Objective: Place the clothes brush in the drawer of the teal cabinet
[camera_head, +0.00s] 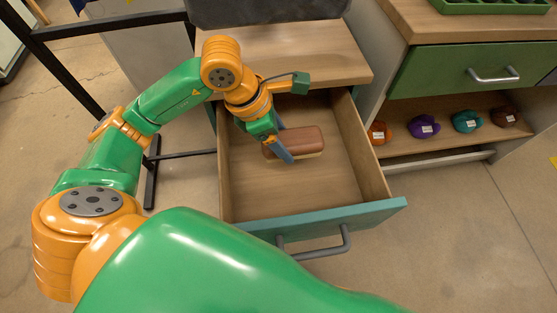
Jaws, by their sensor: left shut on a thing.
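The clothes brush (304,139), a brown block with a paler lower edge, is inside the open drawer (386,211) with the teal front. My left gripper (284,150) reaches down into the drawer and is shut on the brush near its left part. I cannot tell whether the brush touches the drawer floor. The teal cabinet (335,55) has a wooden top and stands behind the drawer. My right gripper is not in view.
A green-fronted cabinet (430,70) on the right has a shelf with several coloured items (424,126). A black metal frame (70,70) stands at the left. The rest of the drawer floor is bare.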

